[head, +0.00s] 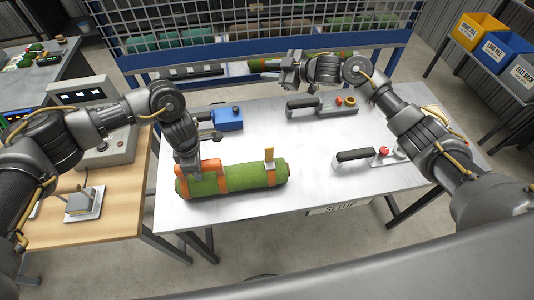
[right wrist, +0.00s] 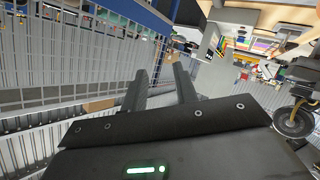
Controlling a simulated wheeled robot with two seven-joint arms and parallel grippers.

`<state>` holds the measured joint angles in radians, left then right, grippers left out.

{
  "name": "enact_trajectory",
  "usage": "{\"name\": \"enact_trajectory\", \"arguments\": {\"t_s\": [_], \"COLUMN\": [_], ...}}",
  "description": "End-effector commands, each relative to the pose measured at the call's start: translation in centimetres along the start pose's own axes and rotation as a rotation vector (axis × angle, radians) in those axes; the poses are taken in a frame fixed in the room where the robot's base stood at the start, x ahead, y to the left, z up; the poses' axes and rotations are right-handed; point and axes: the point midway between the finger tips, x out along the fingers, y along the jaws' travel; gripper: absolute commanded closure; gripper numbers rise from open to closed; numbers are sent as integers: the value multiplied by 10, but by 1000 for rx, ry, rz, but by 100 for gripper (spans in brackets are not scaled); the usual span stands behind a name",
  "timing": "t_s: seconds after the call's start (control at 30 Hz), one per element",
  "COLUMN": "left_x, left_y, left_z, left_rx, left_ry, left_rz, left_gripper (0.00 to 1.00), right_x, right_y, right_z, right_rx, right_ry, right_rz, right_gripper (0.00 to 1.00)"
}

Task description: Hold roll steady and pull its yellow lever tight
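A green turf roll (head: 243,177) lies at the front left of the metal table, with orange bands around it. An upright yellow lever (head: 269,155) stands on the band near its right end. My left gripper (head: 188,164) points down at the roll's left end, beside an orange band (head: 211,172). Its fingertips are hidden, so its grip is unclear. My right gripper (head: 287,69) is above the table's far edge, away from the roll and lever. In the right wrist view its two fingers (right wrist: 160,90) are apart with nothing between them.
Behind the roll is a blue device (head: 228,118) on the metal table (head: 300,150). Black-handled tools lie at the back (head: 318,107) and right (head: 366,158). A blue-framed mesh rack (head: 250,20) stands behind. The table's middle is clear.

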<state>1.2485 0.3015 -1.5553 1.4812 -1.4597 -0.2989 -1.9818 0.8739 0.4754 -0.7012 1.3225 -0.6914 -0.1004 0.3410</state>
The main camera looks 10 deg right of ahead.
Motion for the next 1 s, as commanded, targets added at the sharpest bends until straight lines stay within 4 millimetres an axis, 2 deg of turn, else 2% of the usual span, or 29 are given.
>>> {"name": "enact_trajectory", "arguments": {"t_s": [0.03, 0.1, 0.2, 0.3, 0.43, 0.6, 0.77, 1.0], "left_x": [0, 0, 0, 0, 0, 0, 0, 0], "left_y": [0, 0, 0, 0, 0, 0, 0, 0], "left_z": [0, 0, 0, 0, 0, 0, 0, 1], "left_rx": [-1, -1, -1, -1, -1, 0, 0, 0], "left_ry": [0, 0, 0, 0, 0, 0, -1, -1], "left_rz": [0, 0, -1, -1, -1, -1, -1, -1], "left_gripper": [100, 100, 100, 100, 100, 100, 100, 100], "right_x": [1, -5, -28, -56, -86, -104, -104, -85], "right_y": [-30, -75, -125, -155, -173, -180, -182, -202], "right_z": [-22, -36, -35, -23, -7, 3, 6, 23], "right_rx": [-15, -13, -17, -24, -33, -36, -34, -31], "right_ry": [-17, -84, -226, -378, -535, -628, -636, -635], "right_rz": [-126, -296, -483, -601, -678, -707, -710, -713], "right_gripper": [71, 71, 71, 71, 71, 71, 71, 71]}}
